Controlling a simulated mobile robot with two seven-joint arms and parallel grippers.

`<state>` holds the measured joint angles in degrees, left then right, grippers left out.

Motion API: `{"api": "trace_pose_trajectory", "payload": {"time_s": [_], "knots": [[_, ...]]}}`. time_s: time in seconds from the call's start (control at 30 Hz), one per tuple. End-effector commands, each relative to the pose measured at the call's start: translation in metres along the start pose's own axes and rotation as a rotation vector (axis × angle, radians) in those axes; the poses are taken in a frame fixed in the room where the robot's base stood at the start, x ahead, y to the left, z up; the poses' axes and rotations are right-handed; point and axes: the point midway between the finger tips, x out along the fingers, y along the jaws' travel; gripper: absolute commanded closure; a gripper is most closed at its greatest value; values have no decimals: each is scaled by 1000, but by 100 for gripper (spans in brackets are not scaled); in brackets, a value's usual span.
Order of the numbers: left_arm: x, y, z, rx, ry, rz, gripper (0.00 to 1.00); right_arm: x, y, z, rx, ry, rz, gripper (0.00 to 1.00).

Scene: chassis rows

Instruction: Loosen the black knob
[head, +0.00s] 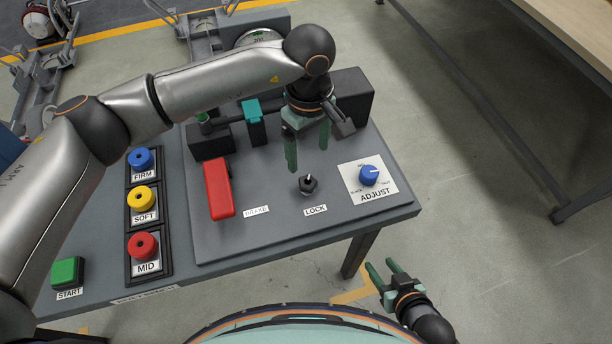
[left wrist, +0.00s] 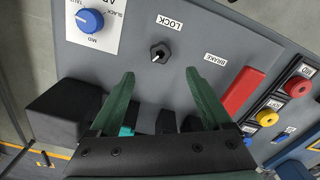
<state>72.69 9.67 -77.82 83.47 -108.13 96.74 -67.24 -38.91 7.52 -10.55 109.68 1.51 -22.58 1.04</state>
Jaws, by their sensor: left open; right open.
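The black knob (head: 308,184) stands on the grey panel above the LOCK label, with a light pointer mark on its top. It also shows in the left wrist view (left wrist: 160,53), ahead of the fingertips and between their lines. My left gripper (head: 307,158) is open and empty, its green fingers pointing down above and a little behind the knob, apart from it. The same fingers show spread in the left wrist view (left wrist: 160,80). My right gripper (head: 383,270) is open and empty, off the front right edge of the table.
A blue ADJUST dial (head: 369,175) is right of the knob, and a red BRAKE lever (head: 218,188) is left. Blue, yellow and red buttons (head: 142,198) stand further left, with a green START button (head: 67,272). Black blocks (head: 352,97) stand behind.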

Motion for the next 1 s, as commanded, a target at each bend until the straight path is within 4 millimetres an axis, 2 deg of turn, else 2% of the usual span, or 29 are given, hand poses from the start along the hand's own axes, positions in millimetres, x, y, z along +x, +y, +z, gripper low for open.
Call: {"api": "trace_pose_trajectory", "payload": {"time_s": [0.3,0.5,0.7,0.93,1.0], "knots": [[65,-1,1,-3,-2,-5,18,-8,-1,-8,0,0,0,50],[94,-1,1,-3,-1,-3,18,-10,-1,-10,0,0,0,50],[106,0,0,-3,0,-1,18,-10,-1,-11,0,0,0,50],[107,0,0,-2,1,-1,18,-10,-1,-11,0,0,0,50],[107,0,0,-2,0,-1,23,-10,-1,-11,0,0,0,50]]}}
